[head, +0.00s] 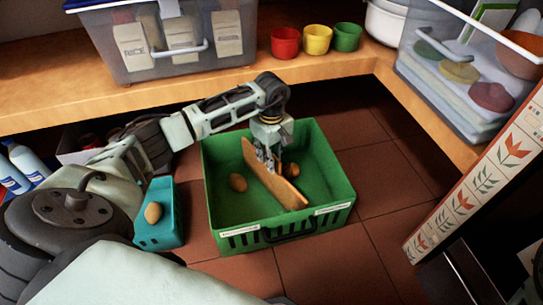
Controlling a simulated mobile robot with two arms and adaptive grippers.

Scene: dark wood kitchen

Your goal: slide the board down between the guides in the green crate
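The green crate (337,197) stands on the tiled floor in the middle of the head view. The wooden board (285,190) stands on edge inside the crate's outline, slanting from back left to front right. My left gripper (270,160) reaches down from above and is shut on the board near its middle. I cannot tell whether the board's lower edge touches the crate floor. The guides cannot be made out. A brown potato (238,183) lies left of the board and another (292,170) lies right of it. My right gripper is not in view.
A teal box (172,232) with a potato (153,212) stands left of the crate. A wooden shelf (330,68) behind holds a clear bin (150,62), red, yellow and green cups (317,40), and another bin at right. Floor right of the crate is clear.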

